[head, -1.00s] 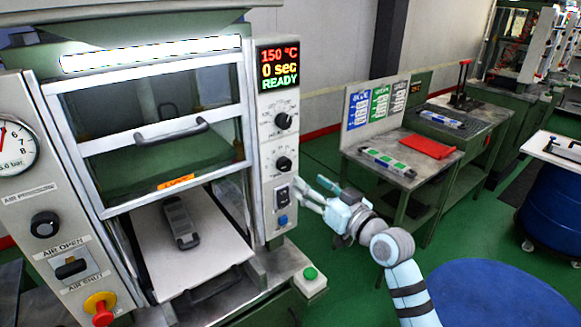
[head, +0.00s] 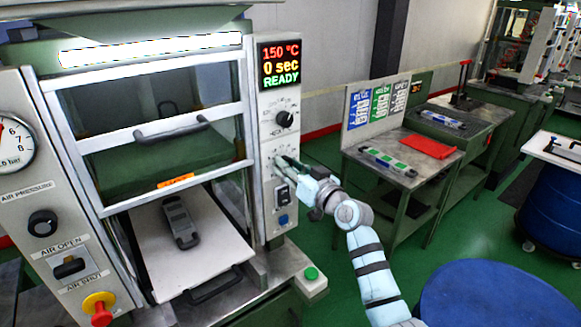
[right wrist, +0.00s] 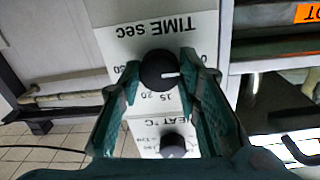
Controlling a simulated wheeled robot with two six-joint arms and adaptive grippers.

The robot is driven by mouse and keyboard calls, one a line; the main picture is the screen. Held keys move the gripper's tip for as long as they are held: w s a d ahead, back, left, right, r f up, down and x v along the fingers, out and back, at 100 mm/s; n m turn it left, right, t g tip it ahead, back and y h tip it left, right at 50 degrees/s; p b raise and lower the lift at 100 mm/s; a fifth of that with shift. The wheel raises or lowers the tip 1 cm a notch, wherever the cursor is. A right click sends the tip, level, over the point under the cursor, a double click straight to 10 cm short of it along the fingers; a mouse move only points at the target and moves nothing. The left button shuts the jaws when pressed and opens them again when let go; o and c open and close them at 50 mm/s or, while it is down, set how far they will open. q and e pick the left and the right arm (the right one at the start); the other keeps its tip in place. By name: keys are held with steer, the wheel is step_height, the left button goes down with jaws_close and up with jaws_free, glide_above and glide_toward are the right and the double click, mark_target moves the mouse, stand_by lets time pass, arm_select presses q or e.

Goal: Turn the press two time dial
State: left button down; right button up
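The press panel's display (head: 280,63) reads 150 °C, 0 sec, READY. In the right wrist view the black time dial (right wrist: 158,70) sits under an upside-down "TIME sec" label, its white mark pointing right. My right gripper (head: 281,163) is at the panel and covers this dial in the head view. In the right wrist view its green fingers (right wrist: 158,75) are open, one on each side of the dial, with a narrow gap at least on the left. The heat dial (head: 284,118) is above; it also shows in the right wrist view (right wrist: 172,145). My left gripper is out of view.
A switch (head: 283,194) and a blue button (head: 283,219) lie just below my right gripper. The press plate (head: 165,247) bears a grey mould (head: 180,222). A side table (head: 432,170) and blue drum (head: 495,295) stand to the right.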

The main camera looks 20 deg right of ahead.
steer(key=shift+m, duration=0.4)
steer(key=shift+f+m+g+y+p, duration=0.15)
steer(key=shift+m+p, duration=1.7)
steer(key=shift+m, duration=5.25)
steer(key=shift+m+g+y+p, duration=0.2)
steer(key=shift+m+p, duration=1.6)
steer(key=shift+m, duration=5.3)
steer(key=o, duration=1.1)
steer(key=shift+d, duration=0.1)
